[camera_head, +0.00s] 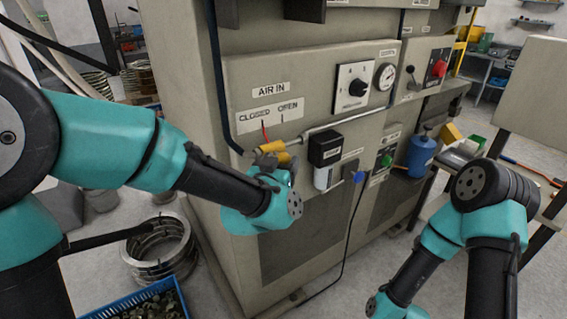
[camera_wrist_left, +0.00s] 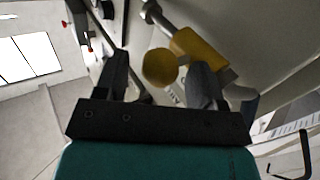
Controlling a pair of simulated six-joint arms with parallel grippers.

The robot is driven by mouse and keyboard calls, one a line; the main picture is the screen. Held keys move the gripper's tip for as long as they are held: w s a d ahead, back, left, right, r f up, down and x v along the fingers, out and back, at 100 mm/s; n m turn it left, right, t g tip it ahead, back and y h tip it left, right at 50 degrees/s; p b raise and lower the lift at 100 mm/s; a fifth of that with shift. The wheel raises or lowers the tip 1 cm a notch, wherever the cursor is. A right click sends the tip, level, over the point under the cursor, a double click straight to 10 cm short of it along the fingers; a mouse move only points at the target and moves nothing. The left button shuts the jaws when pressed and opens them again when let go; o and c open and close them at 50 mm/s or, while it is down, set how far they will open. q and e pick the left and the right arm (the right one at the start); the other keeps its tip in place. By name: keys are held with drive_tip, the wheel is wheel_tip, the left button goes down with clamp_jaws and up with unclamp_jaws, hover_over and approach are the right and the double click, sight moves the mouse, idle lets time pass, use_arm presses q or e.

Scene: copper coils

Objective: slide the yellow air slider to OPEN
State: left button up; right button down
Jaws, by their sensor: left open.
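The yellow air slider (camera_head: 272,147) sits on a thin metal pipe on the machine's front, below the CLOSED and OPEN label (camera_head: 270,112). It lies near the pipe's left end, around the marks under the label; its exact setting is hard to tell. In the left wrist view, the slider's yellow sleeve (camera_wrist_left: 199,50) and round yellow knob (camera_wrist_left: 160,68) show. My left gripper (camera_head: 276,161) is open at the slider, partly covering it in the head view. In the wrist view the knob appears between the two fingers, with a gap at the left finger. My right gripper is out of view.
A black and clear filter unit (camera_head: 325,150) stands right of the slider, under the pipe. A black dial switch (camera_head: 353,87) and a gauge (camera_head: 385,77) are above right. A blue bottle (camera_head: 420,154) is farther right. Metal coils (camera_head: 160,246) lie on the floor.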

use_arm(q)
clamp_jaws()
idle(0.6)
